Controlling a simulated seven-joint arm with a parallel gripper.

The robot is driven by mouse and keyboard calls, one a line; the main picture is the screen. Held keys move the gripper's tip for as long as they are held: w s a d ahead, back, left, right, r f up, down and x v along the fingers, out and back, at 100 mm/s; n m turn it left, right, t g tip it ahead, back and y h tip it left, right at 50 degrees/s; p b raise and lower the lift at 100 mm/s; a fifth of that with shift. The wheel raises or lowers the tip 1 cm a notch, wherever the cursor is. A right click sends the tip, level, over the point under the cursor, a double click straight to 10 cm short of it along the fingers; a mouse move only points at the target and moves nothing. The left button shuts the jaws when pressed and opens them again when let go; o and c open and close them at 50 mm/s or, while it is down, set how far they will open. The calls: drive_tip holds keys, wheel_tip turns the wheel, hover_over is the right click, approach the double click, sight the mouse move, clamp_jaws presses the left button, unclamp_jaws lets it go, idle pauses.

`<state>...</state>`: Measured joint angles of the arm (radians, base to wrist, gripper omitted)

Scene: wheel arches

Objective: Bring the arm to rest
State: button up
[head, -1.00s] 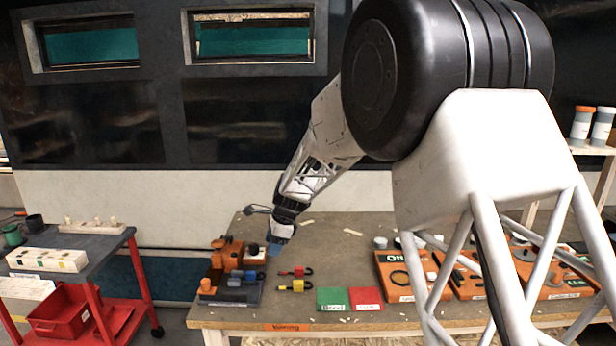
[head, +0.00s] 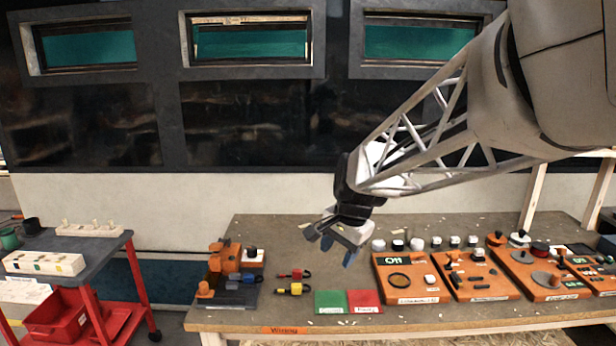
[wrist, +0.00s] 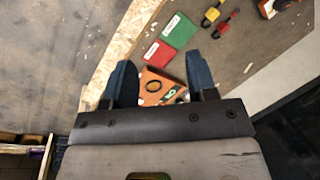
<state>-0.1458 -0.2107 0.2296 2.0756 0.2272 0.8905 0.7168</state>
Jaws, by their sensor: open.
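My gripper (head: 336,247) hangs above the back middle of the wooden workbench (head: 300,235), behind the green and red squares. Its blue fingers are spread with nothing between them. In the wrist view my gripper (wrist: 160,80) also shows its two fingers apart, with an orange panel (wrist: 158,92) seen beyond the gap. My arm reaches in from the upper right of the head view.
A green square (head: 330,302) and a red square (head: 364,301) lie on the bench. Two padlocks, yellow (head: 289,289) and red (head: 292,274), lie left of them. Orange panels (head: 410,278) line the right. A red cart (head: 95,290) stands left.

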drive_tip(key=s+d+n+h, duration=0.1)
drive_tip(key=s+d+n, duration=0.3)
drive_tip(key=s, duration=0.9)
drive_tip(key=s+d+f+n+t+h, duration=0.1)
drive_tip(key=s+d+n, duration=0.2)
drive_tip(key=s+d, duration=0.5)
drive_tip(key=shift+s+n, duration=0.4)
drive_tip(key=shift+s, duration=2.75)
